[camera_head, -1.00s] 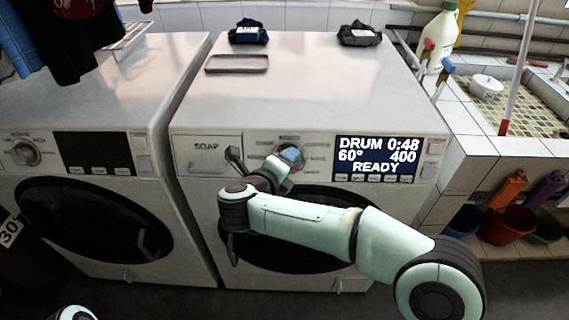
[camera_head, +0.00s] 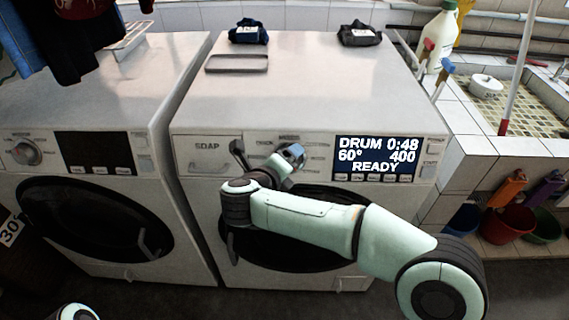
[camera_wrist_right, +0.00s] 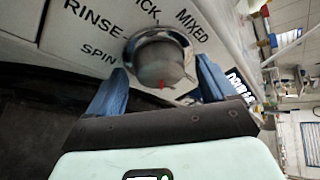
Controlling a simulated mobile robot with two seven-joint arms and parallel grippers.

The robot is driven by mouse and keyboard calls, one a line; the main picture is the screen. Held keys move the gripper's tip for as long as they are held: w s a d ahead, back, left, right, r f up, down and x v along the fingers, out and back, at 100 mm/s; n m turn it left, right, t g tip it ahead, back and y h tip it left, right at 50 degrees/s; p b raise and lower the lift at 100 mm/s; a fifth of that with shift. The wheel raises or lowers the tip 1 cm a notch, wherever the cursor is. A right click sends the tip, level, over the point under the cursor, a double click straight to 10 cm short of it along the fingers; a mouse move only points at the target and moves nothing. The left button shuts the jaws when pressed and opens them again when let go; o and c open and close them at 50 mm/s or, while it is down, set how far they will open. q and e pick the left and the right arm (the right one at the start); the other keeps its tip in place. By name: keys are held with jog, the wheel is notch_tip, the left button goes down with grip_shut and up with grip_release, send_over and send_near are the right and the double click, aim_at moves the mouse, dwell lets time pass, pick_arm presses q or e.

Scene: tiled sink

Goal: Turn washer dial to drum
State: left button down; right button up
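The right washer (camera_head: 310,80) has a display (camera_head: 376,158) that reads "DRUM 0:48, 60°, 400, READY". Its dial (camera_head: 294,152) is left of the display, partly hidden by my right gripper. In the right wrist view the round grey dial (camera_wrist_right: 160,62) with a red mark sits among the labels "RINSE", "SPIN" and "MIXED"; the drum label cannot be made out. My right gripper (camera_wrist_right: 165,80) is open, with one blue finger on each side of the dial; there seems to be a gap, but contact cannot be ruled out. My left gripper is not in view.
A second washer (camera_head: 85,90) with its own dial (camera_head: 25,152) stands on the left. Folded dark cloths (camera_head: 249,32) lie on the right washer's top. A white bottle (camera_head: 440,40) and a tiled sink (camera_head: 520,105) are at the right.

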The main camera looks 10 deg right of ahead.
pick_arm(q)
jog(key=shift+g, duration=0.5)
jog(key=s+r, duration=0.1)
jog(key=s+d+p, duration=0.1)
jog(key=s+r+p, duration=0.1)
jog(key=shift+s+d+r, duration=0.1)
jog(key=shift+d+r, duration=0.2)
pick_arm(e)
jog(key=v, duration=1.3)
jog(key=shift+s, duration=0.2)
jog(key=shift+r, duration=0.1)
